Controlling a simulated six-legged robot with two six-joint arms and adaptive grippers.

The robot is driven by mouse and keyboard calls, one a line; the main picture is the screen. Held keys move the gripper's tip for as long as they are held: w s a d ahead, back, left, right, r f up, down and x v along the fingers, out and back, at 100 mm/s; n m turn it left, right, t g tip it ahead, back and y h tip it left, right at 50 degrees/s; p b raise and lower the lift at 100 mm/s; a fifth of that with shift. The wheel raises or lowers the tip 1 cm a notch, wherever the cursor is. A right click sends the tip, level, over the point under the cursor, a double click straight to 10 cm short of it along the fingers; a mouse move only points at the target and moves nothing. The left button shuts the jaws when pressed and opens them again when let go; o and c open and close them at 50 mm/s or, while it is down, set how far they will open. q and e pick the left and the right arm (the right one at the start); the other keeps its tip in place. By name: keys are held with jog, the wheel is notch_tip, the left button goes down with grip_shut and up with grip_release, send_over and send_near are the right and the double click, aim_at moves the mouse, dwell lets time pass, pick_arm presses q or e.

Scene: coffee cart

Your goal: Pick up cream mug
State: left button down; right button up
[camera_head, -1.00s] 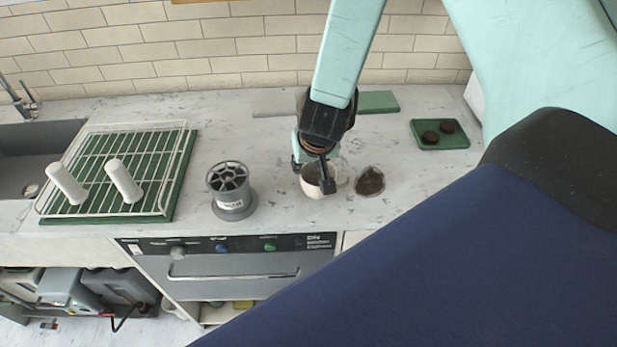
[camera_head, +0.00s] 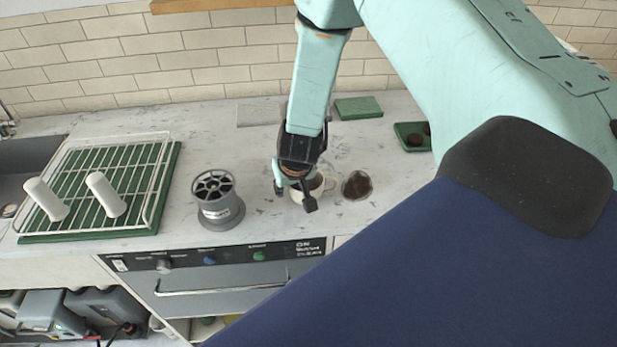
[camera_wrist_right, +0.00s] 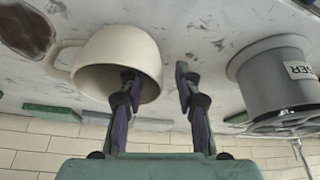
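The cream mug (camera_head: 298,196) stands upright on the marble counter, partly hidden behind my right gripper (camera_head: 293,196) in the head view. Its handle points right there. In the wrist view, which is upside down, the mug (camera_wrist_right: 118,48) is left of centre with its handle to the left. My right gripper (camera_wrist_right: 156,76) is open, its fingers apart. One finger overlaps the mug's mouth and the other is outside its wall. I cannot tell whether either finger touches it. My left gripper is not in view.
A grey cylinder (camera_head: 219,205) stands left of the mug; a dark-filled cup (camera_head: 357,185) stands close right. A wire rack (camera_head: 150,185) with two white cylinders is far left. A green tray (camera_head: 405,135) and green block (camera_head: 358,107) lie behind. The counter's front edge is near.

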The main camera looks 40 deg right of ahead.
jog(key=shift+w+d+f, duration=0.15)
jog(key=shift+w+d, duration=0.05)
jog(key=shift+d, duration=0.05)
jog(key=shift+c, duration=1.2)
jog(key=shift+s, duration=0.1)
jog(key=c, duration=0.3)
jog(key=shift+a, duration=0.25)
grip_shut()
jog(key=shift+d, duration=0.2)
